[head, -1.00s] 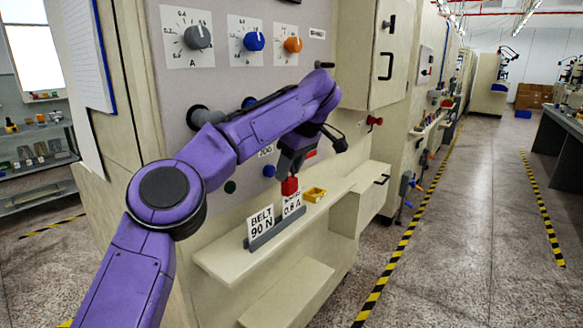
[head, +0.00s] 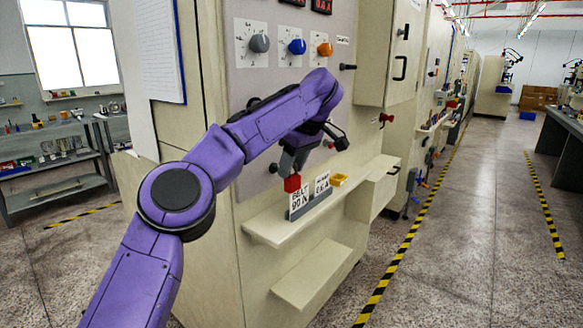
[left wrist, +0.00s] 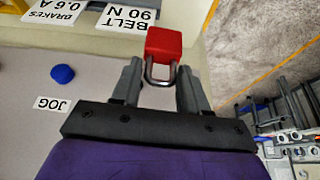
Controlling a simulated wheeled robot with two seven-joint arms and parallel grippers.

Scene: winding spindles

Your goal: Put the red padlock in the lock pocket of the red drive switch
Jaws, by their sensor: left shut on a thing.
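My left gripper (head: 290,172) is shut on the red padlock (head: 292,184) and points down, in front of the cabinet's shelf near the card stand. In the left wrist view the padlock (left wrist: 164,43) shows its red body beyond the fingertips. Its metal shackle sits between the two fingers of the gripper (left wrist: 160,82). A red knob (head: 387,117) sticks out on the cabinet's side at right; I cannot tell whether it is the red drive switch. A bit of red (head: 328,144) behind my wrist is mostly hidden. No lock pocket can be made out. My right gripper is not in view.
The shelf (head: 268,228) carries a card stand (head: 312,207) with two cards and a yellow tray (head: 340,180). Grey, blue and orange dials (head: 297,47) sit above. A blue button (left wrist: 62,74) is beside a JOG label. The aisle at right is clear.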

